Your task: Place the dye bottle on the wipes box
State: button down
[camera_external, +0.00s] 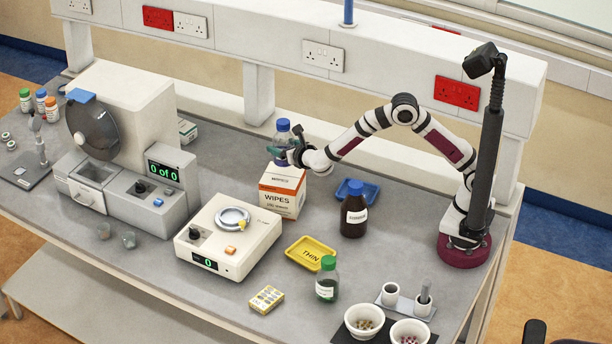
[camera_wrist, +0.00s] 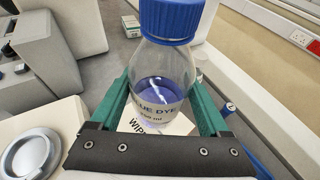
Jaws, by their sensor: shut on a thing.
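The dye bottle (camera_external: 282,136) is clear with a blue cap, a white label and blue liquid. In the wrist view the bottle (camera_wrist: 163,72) reads "BLUE DYE" and stands between the two green fingers of my gripper (camera_wrist: 165,98), which is shut on it. In the external view my gripper (camera_external: 285,155) is at the top of the orange and white wipes box (camera_external: 282,193). The bottle is upright, over the box top. Part of the box top (camera_wrist: 135,122) shows below the bottle in the wrist view. I cannot tell whether the bottle's base touches the box.
A balance-like device (camera_external: 228,235) stands left of the box in front. A brown bottle (camera_external: 354,212), a blue tray (camera_external: 358,191) and a yellow tray (camera_external: 310,252) are to the right. A large machine (camera_external: 122,115) is at left. The shelf post (camera_external: 258,93) rises behind.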

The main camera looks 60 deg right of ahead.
jog(key=shift+w+a+f, duration=0.1)
jog(key=shift+a+f, duration=0.05)
jog(key=shift+f, duration=0.95)
jog(key=shift+a+f, duration=0.15)
jog(key=shift+f, duration=0.95)
jog(key=shift+f, duration=0.1)
